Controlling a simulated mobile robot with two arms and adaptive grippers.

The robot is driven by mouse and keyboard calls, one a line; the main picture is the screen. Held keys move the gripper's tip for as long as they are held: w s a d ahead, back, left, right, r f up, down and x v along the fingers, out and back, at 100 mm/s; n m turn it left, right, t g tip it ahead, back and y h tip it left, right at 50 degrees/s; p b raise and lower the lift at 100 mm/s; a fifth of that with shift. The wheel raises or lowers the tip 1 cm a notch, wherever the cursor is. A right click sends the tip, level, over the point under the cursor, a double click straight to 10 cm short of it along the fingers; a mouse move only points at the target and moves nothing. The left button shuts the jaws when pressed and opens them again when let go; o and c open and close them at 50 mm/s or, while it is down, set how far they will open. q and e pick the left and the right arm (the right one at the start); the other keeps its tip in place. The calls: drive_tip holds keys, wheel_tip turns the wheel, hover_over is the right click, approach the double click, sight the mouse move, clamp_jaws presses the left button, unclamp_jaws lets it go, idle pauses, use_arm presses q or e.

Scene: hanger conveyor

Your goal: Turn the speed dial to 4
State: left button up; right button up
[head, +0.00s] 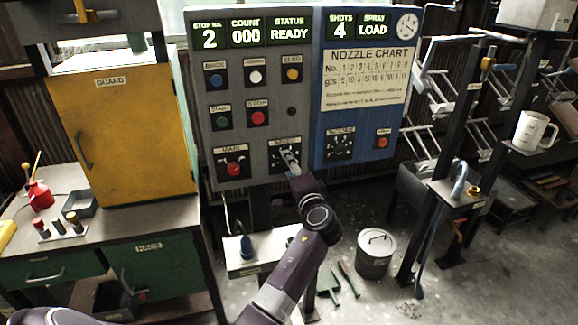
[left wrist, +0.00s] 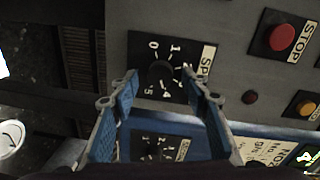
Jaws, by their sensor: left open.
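The speed dial (left wrist: 160,73) is a dark round knob on a black plate with white numbers. In the left wrist view its scale appears sideways; 0, 1, 4 and 5 show, and the rest is behind a fingertip. I cannot tell where its pointer stands. My left gripper (left wrist: 160,76) is open, its blue-padded fingers on either side of the knob; contact cannot be told. In the head view my left gripper (head: 289,158) reaches the speed plate (head: 276,159) and covers much of it. My right gripper is not in view.
The grey panel also holds the red main knob (head: 234,168), the stop button (head: 258,118) and the start button (head: 222,122). A second dial (head: 339,146) sits on the blue panel to the right. A yellow guard cabinet (head: 135,140) stands at the left.

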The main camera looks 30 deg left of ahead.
use_arm(q)
drive_tip(key=v, duration=1.1)
drive_tip(key=shift+d, duration=0.1)
